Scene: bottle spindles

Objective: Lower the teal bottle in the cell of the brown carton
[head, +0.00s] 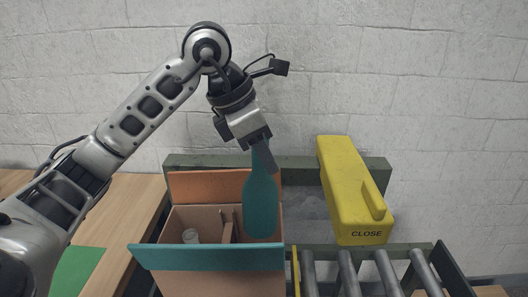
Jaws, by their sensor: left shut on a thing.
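The teal bottle (261,207) hangs upright in my left gripper (262,150), which is shut on its neck. The bottle is above the right side of the brown carton (222,284), and its base overlaps the carton's opening in the picture. I cannot tell how deep the base is. My right gripper is not in view.
The carton has a teal front flap (208,257) and an orange back flap (213,186). A yellow block marked CLOSE (345,185) stands to the right, above grey rollers (348,272). A wooden table (120,215) with a green mat (77,270) is at left.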

